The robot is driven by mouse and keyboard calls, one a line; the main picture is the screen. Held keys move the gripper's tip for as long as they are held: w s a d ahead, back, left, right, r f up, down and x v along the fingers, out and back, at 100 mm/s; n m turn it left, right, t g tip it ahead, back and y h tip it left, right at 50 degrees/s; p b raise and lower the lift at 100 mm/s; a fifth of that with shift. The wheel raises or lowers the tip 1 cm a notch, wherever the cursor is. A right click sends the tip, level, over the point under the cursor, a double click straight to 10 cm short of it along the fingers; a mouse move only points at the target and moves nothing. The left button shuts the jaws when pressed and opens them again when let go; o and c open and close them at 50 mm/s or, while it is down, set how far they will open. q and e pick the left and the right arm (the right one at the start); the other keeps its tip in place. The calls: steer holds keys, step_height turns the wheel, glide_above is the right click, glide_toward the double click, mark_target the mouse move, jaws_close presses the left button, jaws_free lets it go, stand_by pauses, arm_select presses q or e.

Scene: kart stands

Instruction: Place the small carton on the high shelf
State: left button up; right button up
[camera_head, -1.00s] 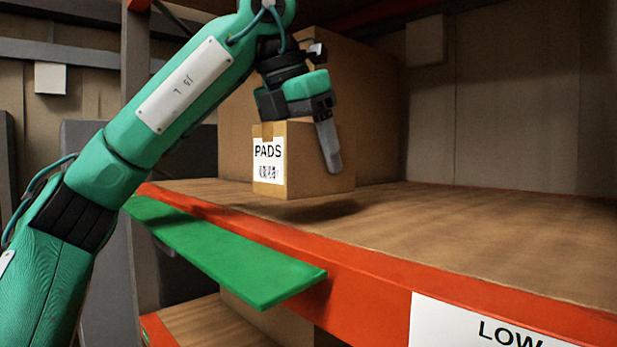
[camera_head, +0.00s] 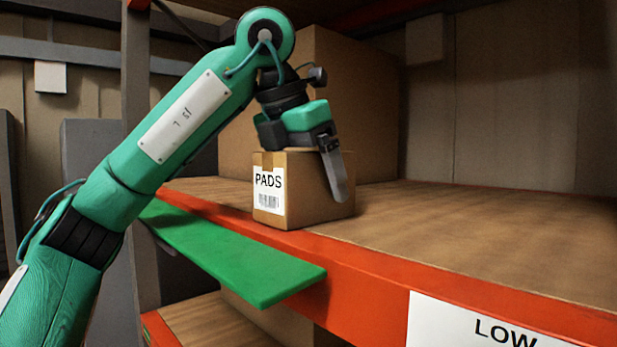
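The small brown carton (camera_head: 312,195), with a white label reading PADS, is upright near the front edge of the wooden shelf (camera_head: 460,228). Its base appears to touch the boards, with no gap visible below it. My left gripper (camera_head: 306,172) reaches down over it from above. One grey finger lies along the carton's right face; the other finger is hidden behind the carton. The gripper appears shut on the carton. The orange beam (camera_head: 370,293) of this shelf carries a white sign (camera_head: 450,325) starting with LOW. My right gripper is not in view.
A large brown box (camera_head: 365,110) stands on the shelf behind the carton. A green ledge (camera_head: 235,255) juts out from the beam at the front left. A grey upright (camera_head: 137,90) stands behind my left arm. The shelf to the right is clear.

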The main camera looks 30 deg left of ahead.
arm_select(q)
steer(key=shift+r, duration=0.25)
steer(key=shift+b+v, duration=0.35)
steer(key=shift+v, duration=5.55)
steer(key=shift+a, duration=0.1)
